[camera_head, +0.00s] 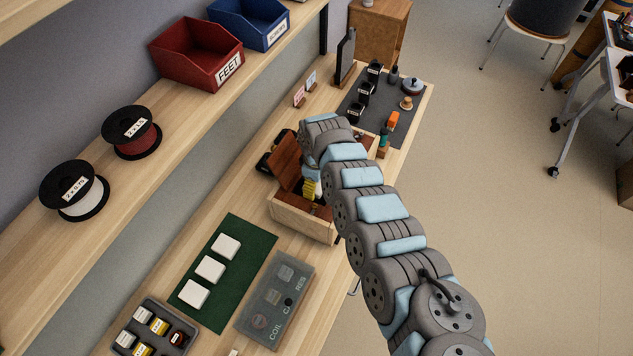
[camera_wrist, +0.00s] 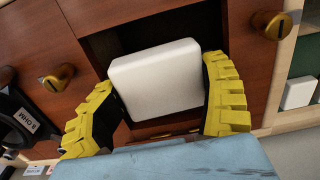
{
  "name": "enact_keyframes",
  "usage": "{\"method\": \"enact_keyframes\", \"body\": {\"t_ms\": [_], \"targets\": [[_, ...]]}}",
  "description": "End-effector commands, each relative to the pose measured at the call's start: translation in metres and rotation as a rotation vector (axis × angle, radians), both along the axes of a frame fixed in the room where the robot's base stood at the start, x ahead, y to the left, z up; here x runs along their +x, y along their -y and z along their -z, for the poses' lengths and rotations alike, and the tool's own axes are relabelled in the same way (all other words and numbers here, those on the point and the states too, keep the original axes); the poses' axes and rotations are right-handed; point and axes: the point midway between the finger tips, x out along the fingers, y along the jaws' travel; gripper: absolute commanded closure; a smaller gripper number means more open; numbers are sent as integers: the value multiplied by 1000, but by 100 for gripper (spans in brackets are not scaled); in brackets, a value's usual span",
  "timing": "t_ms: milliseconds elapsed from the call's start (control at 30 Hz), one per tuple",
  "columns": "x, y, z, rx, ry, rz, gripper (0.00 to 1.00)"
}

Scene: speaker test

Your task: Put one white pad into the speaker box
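My gripper (camera_wrist: 160,78) has its yellow fingers on both sides of a white pad (camera_wrist: 156,82) and is shut on it in the wrist view. The pad is tilted and lies in front of the dark opening in the red-brown wood of the speaker box (camera_wrist: 62,112); I cannot tell how far in it is. In the head view the box (camera_head: 301,219) has light wooden sides and a raised brown panel. My gripper (camera_head: 312,188) is at this box, partly hidden by my arm; its pad is hidden there. Three white pads (camera_head: 209,269) lie on a green mat (camera_head: 222,308).
A grey tray (camera_head: 250,325) marked COIL, CAP and RES and a dark parts tray (camera_head: 155,312) lie near the mat. A black speaker part labelled 8 OHM (camera_wrist: 22,120) is beside the box. A dark mat (camera_head: 352,98) with several items lies farther back. Brass knobs (camera_wrist: 272,25) stick out of the wood.

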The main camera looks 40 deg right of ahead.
Motion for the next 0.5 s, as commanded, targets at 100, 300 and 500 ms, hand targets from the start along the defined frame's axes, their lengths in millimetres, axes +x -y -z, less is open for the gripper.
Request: {"method": "enact_keyframes", "body": {"t_ms": [100, 300, 500], "targets": [[-5, -7, 18, 17, -6, -2, 0], [-5, -8, 19, 19, -8, -2, 0], [-5, -7, 5, 20, -7, -2, 0]]}}
